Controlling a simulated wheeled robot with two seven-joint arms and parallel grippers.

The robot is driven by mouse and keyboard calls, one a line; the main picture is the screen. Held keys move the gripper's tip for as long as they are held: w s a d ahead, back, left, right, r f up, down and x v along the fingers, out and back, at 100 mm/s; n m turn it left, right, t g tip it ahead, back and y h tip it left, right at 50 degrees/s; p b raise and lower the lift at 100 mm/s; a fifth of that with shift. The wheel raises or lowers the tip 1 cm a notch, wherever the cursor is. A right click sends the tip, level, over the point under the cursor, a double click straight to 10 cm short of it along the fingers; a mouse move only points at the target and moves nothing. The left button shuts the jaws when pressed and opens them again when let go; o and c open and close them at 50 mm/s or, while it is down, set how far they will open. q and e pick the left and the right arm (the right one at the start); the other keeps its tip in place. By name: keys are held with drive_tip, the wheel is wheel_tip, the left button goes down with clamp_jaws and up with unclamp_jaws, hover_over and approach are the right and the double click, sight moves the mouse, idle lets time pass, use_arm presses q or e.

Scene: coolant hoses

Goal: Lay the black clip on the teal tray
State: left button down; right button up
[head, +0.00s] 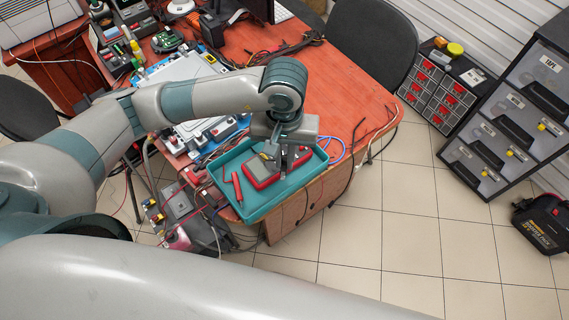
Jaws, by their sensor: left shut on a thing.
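The teal tray (262,211) sits at the front corner of the red-brown table. It holds a red and grey meter (262,173) and a red pen-like tool (238,188). My left gripper (284,164) points down over the tray, above the meter's right part. It is shut on a small dark thing, which fits the black clip (270,152). The fingers and wrist hide most of it, and I cannot tell whether it touches the meter. My right gripper is not in view.
Red and black leads trail over the table edge right of the tray. Electronics and cables crowd the area left of the tray (176,203). A black chair (375,45) stands behind the table. The tray's front part is clear.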

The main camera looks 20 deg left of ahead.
sight(284, 163)
use_arm(q)
drive_tip(key=shift+f, duration=0.15)
wheel_tip(284, 163, down, 2)
drive_tip(key=shift+f+p, duration=0.25)
drive_tip(key=shift+p, duration=0.5)
drive_tip(key=shift+f, duration=0.55)
drive_tip(key=shift+f+b, duration=0.7)
drive_tip(key=shift+b, duration=0.25)
drive_tip(key=c, duration=1.8)
unclamp_jaws()
drive_tip(key=shift+r, duration=0.1)
